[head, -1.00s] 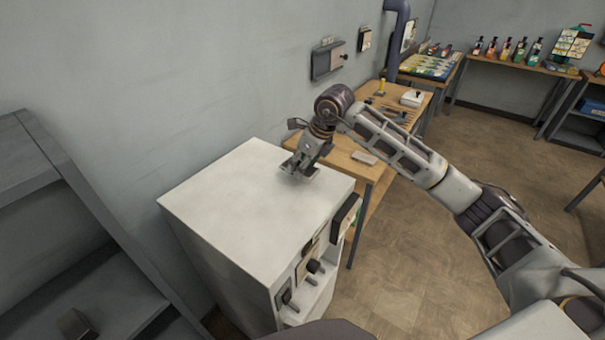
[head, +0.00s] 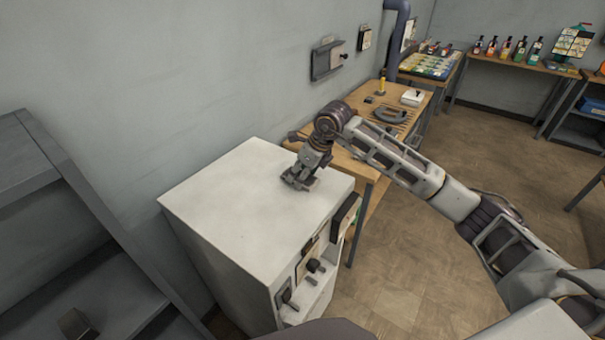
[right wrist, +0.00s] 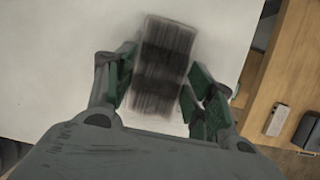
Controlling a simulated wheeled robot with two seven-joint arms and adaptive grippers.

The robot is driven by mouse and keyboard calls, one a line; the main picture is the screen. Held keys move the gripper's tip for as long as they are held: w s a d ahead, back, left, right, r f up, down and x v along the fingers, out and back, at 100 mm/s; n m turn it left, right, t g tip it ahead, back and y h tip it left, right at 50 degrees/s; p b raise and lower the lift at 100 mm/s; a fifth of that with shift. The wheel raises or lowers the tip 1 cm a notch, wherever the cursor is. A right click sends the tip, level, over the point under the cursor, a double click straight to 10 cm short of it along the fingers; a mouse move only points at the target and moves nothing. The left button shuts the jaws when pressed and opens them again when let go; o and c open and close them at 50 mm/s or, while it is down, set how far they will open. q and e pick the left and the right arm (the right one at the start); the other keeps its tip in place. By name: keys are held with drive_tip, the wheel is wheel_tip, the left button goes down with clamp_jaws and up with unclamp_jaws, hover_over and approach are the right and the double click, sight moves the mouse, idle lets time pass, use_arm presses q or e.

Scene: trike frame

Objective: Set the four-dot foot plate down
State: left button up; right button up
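A dark, rectangular plate (right wrist: 163,60) shows in the right wrist view over the white cabinet top (head: 225,200). It looks streaked and blurred, and I cannot make out any dots on it. My right gripper (right wrist: 160,82) has its green-padded fingers spread on either side of the plate. Pale surface shows beside the plate's edges near the fingers. In the head view my right gripper (head: 300,183) points down close to the cabinet top, near its far right corner. There the plate is largely hidden by the gripper. My left gripper is not in view.
A wooden workbench (head: 352,166) with tools stands beyond the cabinet. A small grey block (right wrist: 277,120) lies on it in the right wrist view. A grey shelf (head: 70,225) stands at left. Most of the cabinet top is bare.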

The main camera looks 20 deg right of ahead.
sight(309, 180)
drive_tip(key=shift+o, duration=1.5)
drive_tip(key=shift+r, duration=0.1)
drive_tip(key=shift+s+d+r, duration=0.1)
drive_tip(key=shift+s+r, duration=0.05)
drive_tip(key=shift+r, duration=0.4)
drive_tip(key=v, duration=0.4)
drive_tip(key=shift+d+r, duration=0.1)
drive_tip(key=shift+r, duration=0.15)
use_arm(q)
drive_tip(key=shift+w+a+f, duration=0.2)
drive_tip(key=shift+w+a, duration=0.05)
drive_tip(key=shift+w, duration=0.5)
use_arm(e)
drive_tip(key=v, duration=0.6)
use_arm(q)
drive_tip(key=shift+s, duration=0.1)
use_arm(e)
drive_tip(key=shift+s+r, duration=0.1)
drive_tip(key=shift+r, duration=0.05)
